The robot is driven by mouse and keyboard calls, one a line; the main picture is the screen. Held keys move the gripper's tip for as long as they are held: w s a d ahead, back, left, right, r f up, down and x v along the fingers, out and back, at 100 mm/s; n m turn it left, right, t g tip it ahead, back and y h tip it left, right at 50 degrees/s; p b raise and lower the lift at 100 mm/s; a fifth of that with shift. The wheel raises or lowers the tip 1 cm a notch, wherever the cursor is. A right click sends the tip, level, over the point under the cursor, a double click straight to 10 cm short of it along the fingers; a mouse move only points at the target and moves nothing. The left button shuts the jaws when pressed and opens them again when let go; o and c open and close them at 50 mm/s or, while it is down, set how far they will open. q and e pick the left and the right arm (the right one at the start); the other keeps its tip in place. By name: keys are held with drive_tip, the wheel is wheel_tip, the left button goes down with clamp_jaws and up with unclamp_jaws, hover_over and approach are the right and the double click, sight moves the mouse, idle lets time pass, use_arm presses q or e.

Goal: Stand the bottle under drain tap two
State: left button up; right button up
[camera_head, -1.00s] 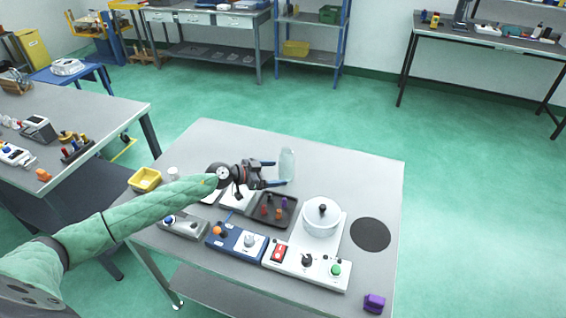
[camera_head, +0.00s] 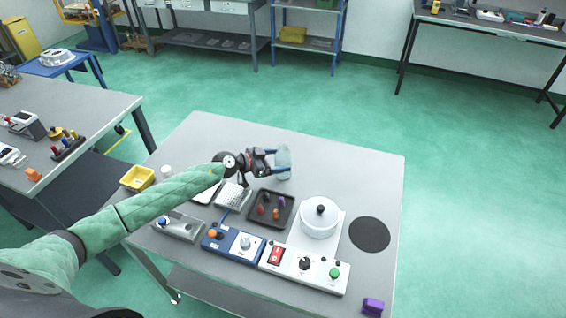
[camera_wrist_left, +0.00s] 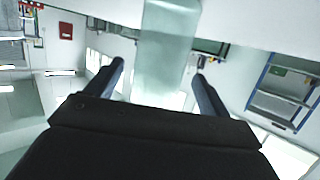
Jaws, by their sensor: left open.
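A pale, translucent bottle (camera_head: 284,158) stands upright near the back of the grey table. My left gripper (camera_head: 281,165) is open at the bottle, with one blue finger on either side of it. In the left wrist view the bottle (camera_wrist_left: 168,45) rises between the two spread fingers (camera_wrist_left: 160,72). I cannot tell whether either finger touches it. I cannot make out a drain tap in these views. My right gripper is not in view.
The table (camera_head: 340,170) also holds a white pot (camera_head: 319,220), a dark tray (camera_head: 258,221) of small parts, control boxes (camera_head: 233,244), a yellow bin (camera_head: 137,178), a black disc (camera_head: 370,234) and a purple block (camera_head: 373,307). The table's back right is clear.

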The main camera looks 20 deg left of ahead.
sight(288, 159)
use_arm(q)
drive_tip(key=x, duration=0.3)
drive_tip(key=shift+d+r+p, duration=0.1)
drive_tip(key=shift+d+p, duration=0.05)
drive_tip(key=shift+p, duration=0.2)
drive_tip(key=shift+w+d+f, duration=0.25)
drive_tip(key=shift+w+d, duration=0.1)
drive_tip(key=shift+w, duration=0.05)
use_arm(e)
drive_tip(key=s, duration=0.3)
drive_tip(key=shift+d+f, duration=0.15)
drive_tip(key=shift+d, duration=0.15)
use_arm(q)
drive_tip(key=shift+c, duration=1.4)
drive_tip(key=c, duration=0.9)
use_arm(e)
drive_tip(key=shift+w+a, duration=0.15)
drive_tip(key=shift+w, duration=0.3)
